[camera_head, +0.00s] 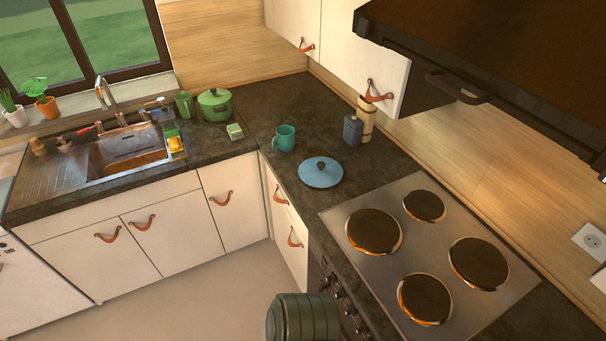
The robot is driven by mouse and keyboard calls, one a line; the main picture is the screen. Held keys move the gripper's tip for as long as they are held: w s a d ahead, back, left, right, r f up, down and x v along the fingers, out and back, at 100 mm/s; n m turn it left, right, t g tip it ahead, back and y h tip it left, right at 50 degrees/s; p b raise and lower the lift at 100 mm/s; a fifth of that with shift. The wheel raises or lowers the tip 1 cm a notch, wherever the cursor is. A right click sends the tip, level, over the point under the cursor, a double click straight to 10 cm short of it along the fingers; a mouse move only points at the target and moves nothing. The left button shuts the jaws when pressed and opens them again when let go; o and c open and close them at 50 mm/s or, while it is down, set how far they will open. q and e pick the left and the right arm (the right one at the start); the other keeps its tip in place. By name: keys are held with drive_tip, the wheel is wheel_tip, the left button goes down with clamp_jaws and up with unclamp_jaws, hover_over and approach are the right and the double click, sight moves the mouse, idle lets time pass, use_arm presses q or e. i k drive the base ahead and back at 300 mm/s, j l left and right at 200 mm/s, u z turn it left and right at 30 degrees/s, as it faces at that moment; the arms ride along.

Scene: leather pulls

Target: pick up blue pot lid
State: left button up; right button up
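Neither of my grippers shows in the head view. A dark green ribbed cylinder stands at the bottom edge in front of the stove; I cannot tell whether it is part of me.
A teal mug (285,138) stands behind the lid, with a dark blue bottle (352,131) to its right. The stove (400,250) has bare burners. A green pot (214,105) stands near the sink (128,150). The range hood (490,60) overhangs the right side.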

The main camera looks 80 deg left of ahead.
sight(318, 172)
drive_tip(key=u, duration=2.6)
drive_tip(key=i+j+z, duration=0.1)
drive_tip(key=i+j, duration=0.4)
drive_tip(key=j, duration=0.25)
drive_tip(key=i+j+z, duration=0.25)
drive_tip(key=i+j, duration=0.2)
drive_tip(key=j, duration=0.3)
drive_tip(key=i+j, duration=0.25)
drive_tip(key=j, duration=0.2)
drive_tip(key=l+z, duration=0.05)
